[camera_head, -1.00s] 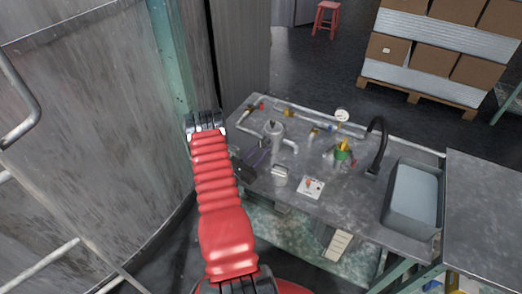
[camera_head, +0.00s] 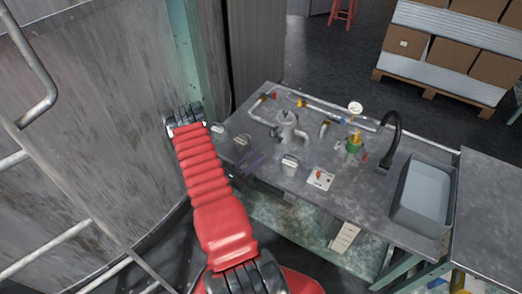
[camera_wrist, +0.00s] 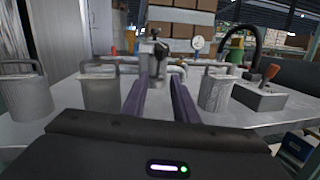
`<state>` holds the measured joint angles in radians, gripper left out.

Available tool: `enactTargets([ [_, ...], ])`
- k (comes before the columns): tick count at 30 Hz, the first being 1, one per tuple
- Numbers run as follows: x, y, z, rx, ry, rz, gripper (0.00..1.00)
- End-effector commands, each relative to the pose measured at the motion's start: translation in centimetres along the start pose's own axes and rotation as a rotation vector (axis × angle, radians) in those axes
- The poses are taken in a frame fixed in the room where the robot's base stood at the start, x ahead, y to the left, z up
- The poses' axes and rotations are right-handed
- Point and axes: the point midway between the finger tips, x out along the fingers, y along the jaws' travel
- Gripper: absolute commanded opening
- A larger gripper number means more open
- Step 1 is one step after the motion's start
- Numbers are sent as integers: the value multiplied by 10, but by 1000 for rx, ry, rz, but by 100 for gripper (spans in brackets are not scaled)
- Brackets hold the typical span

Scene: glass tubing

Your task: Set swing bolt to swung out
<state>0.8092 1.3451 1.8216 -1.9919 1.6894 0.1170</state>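A grey metal vessel (camera_head: 287,128) stands on the bench among pipework; in the wrist view it (camera_wrist: 155,72) is straight ahead, beyond my fingers. A small dark fitting (camera_wrist: 154,35) shows on its top. It may be the swing bolt, but it is too small to tell its position. My gripper (camera_wrist: 161,84) has two purple fingers, apart with nothing between them.
Metal canisters with handles stand left (camera_wrist: 100,92) and right (camera_wrist: 215,92) of my fingers, another (camera_wrist: 25,92) farther left. A switch box (camera_wrist: 260,95) is at right. A gauge (camera_head: 355,107), black faucet (camera_head: 394,130) and grey basin (camera_head: 423,195) stand farther right. A large tank wall (camera_head: 80,130) is left.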

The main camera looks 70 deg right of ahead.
Motion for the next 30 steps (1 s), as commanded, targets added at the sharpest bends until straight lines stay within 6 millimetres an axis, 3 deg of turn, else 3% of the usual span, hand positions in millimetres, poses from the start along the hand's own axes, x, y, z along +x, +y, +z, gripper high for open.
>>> enactTargets([
  [3,-17,1,0,0,1,3,26],
  [8,-29,0,0,-1,0,1,26],
  [17,-31,0,0,0,-1,1,26],
  [22,-31,1,3,5,0,-3,16],
  [26,-31,7,17,25,0,-25,7],
  [30,-35,17,46,67,8,-70,0],
])
